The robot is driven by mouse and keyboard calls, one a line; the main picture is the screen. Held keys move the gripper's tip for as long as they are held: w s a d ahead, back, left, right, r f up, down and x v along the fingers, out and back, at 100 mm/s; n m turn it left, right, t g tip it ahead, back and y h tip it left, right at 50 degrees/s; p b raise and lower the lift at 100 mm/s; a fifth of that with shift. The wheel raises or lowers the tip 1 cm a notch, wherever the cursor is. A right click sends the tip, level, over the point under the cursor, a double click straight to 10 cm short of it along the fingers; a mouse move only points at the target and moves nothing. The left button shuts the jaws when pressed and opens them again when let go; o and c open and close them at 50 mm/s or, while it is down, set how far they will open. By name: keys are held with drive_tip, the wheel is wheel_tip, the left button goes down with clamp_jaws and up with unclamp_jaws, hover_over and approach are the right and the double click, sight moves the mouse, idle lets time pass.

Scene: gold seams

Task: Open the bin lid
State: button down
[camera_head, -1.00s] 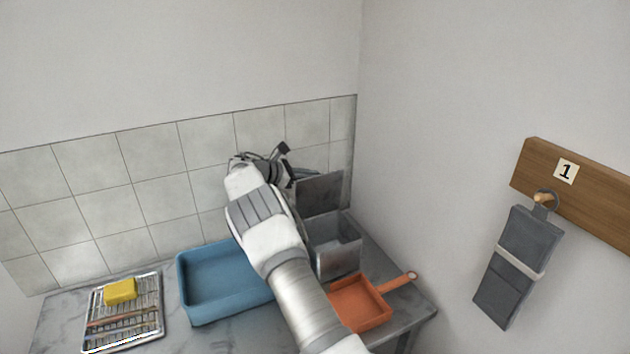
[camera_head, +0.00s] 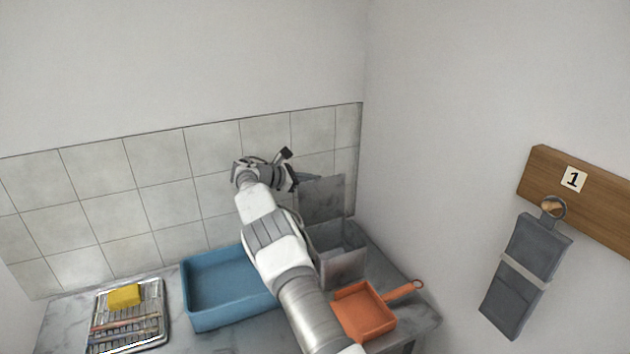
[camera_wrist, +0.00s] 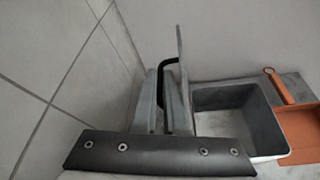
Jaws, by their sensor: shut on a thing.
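The grey bin (camera_head: 343,262) stands at the back right of the counter, and its open inside shows in the wrist view (camera_wrist: 237,120). Its lid (camera_head: 321,199) stands raised, close to upright, at the bin's back side. In the wrist view the lid (camera_wrist: 181,65) is seen nearly edge-on, with a dark curved handle (camera_wrist: 163,72) on it. My gripper (camera_wrist: 166,100) is shut on the lid's handle. In the head view my gripper (camera_head: 308,179) is at the lid's upper left, and the grip itself is too small to make out.
A blue basin (camera_head: 225,287) stands left of the bin. An orange dustpan-like tray (camera_head: 364,312) lies in front of it. A rack with a yellow sponge (camera_head: 124,296) is at far left. Tiled wall is close behind; a grey cloth (camera_head: 527,272) hangs at right.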

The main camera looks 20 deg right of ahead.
drive_tip(key=c, duration=1.2)
unclamp_jaws()
drive_tip(key=shift+w+a+f, duration=0.2)
drive_tip(key=shift+w+f, duration=0.05)
drive_tip(key=shift+f, duration=0.2)
drive_tip(key=shift+c, duration=0.2)
drive_tip(key=shift+a, duration=0.35)
drive_tip(key=r+v, duration=0.1)
drive_tip(key=v, duration=1.6)
drive_tip(key=shift+d+b, duration=0.3)
drive_tip(key=shift+b, duration=0.1)
drive_tip(key=shift+s+r, duration=0.15)
